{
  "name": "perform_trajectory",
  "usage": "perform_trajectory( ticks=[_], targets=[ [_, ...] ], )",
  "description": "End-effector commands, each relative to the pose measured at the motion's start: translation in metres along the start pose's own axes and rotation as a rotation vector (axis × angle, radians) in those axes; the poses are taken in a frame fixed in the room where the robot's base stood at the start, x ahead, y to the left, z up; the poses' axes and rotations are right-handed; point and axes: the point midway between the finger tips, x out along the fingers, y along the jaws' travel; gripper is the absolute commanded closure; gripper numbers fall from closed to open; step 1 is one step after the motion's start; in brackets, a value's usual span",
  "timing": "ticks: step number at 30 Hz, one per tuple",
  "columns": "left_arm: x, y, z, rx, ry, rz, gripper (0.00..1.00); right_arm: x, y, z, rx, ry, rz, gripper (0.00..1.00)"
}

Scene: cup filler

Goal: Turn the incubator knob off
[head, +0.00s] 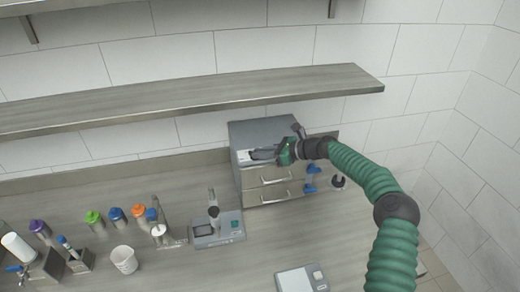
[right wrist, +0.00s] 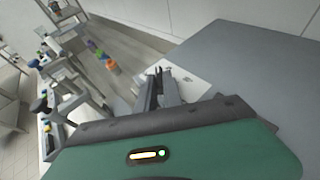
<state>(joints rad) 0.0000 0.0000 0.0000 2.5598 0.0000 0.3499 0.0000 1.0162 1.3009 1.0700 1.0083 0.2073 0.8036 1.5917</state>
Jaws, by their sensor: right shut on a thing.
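The incubator (head: 262,128) is a grey box with drawers, standing against the back wall under the shelf. Its grey top fills the right of the right wrist view (right wrist: 250,58). My right gripper (head: 260,154) is at the upper front of the incubator, on its pale front panel. In the right wrist view its fingers (right wrist: 157,88) are close together in front of that panel (right wrist: 195,84). They are shut on what seems to be the incubator knob, which the fingers hide. The knob's setting cannot be read. My left gripper is out of view.
A wooden shelf (head: 190,96) hangs above the incubator. A grey device (head: 217,230) stands in front of it, and a white-topped device (head: 302,279) nearer. Blue (head: 311,178) and black-based items stand at its right. A white cup (head: 124,260) and several coloured-cap bottles are at left.

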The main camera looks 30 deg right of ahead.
Motion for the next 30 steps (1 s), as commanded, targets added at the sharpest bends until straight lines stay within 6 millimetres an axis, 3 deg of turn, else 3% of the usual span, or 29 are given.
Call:
perform_trajectory(
  ticks=[9, 26, 27, 30],
  targets=[
    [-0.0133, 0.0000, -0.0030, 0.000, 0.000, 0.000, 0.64, -0.0004, -0.0044, -0.0012, -0.036, 0.004, 0.082, 1.00],
    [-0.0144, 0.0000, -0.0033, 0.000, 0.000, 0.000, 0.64, 0.0002, -0.0043, -0.0029, -0.043, 0.005, 0.102, 1.00],
    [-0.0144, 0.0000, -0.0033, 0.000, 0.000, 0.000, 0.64, 0.0003, -0.0042, -0.0029, -0.043, 0.005, 0.102, 0.84],
    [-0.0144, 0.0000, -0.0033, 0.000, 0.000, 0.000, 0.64, 0.0003, -0.0040, -0.0024, -0.043, 0.004, 0.103, 0.71]
  ],
)
